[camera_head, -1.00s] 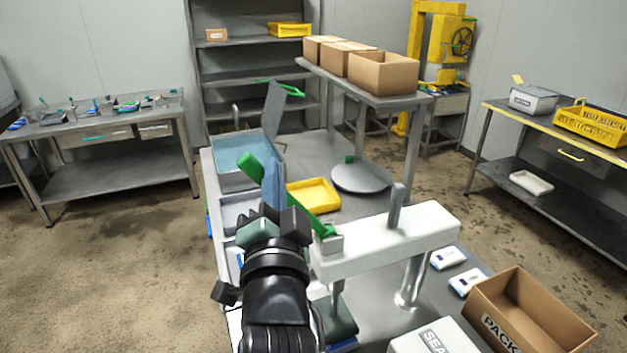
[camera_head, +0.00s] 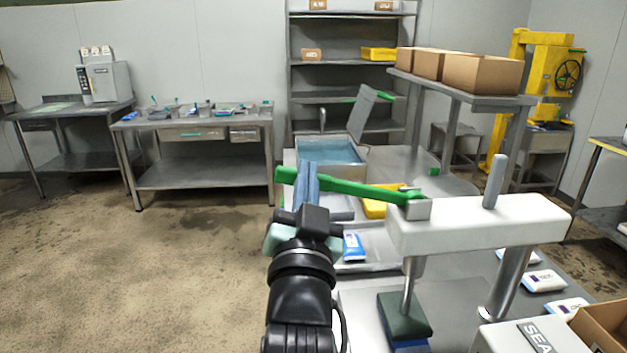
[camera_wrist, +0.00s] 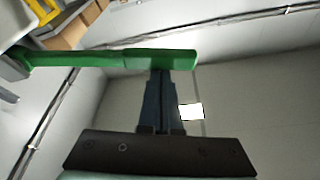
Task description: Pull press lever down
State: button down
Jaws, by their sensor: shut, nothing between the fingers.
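The green press lever (camera_head: 355,189) runs from a grey pivot block on the white press head (camera_head: 470,225) out to the left, rising slightly to its thick handle end. It also shows in the wrist view (camera_wrist: 110,57), crossing just past my fingertips. My gripper (camera_head: 308,172) is shut, with its blue-grey fingers upright and overlapping the lever near its handle end. In the wrist view, the fingers (camera_wrist: 160,85) meet the lever's edge, with nothing held between them. Whether they touch it is unclear. Below the head, the press ram ends in a dark green pad (camera_head: 404,315).
A blue-lined basin (camera_head: 330,152) and a yellow tray (camera_head: 375,208) lie beyond the lever. White packs (camera_head: 543,280) and an open carton (camera_head: 605,325) are right of the press. The floor at left is clear.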

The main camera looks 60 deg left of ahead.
jog(key=shift+s+a+f, duration=0.1)
jog(key=shift+f, duration=0.3)
notch_tip(320, 180, up, 6)
jog(key=w+f+p, duration=0.1)
jog(key=p, duration=0.3)
jog(key=b+v, duration=0.4)
jog(key=v, duration=0.6)
jog(key=shift+d+f, duration=0.25)
jog(key=shift+d, duration=0.1)
jog(key=shift+w, duration=0.2)
jog(key=w+d+r+m+t+h+p, duration=0.3)
jog(key=w+d+r+t+h+p, duration=0.15)
jog(key=w+d+r+t, duration=0.8)
jog(key=d+r+m+t+h+p, duration=0.1)
jog(key=d+r+m+t+h, duration=0.1)
jog(key=d+r+h, duration=0.5)
jog(key=s+d+r+m+t+h+p, duration=0.1)
jog(key=d+r+m+t+h+p, duration=0.1)
jog(key=d+r+h, duration=0.6)
jog(key=d+r+m+t, duration=0.1)
jog(key=d, duration=0.6)
jog(key=shift+s+m, duration=0.15)
jog(key=shift+m, duration=0.25)
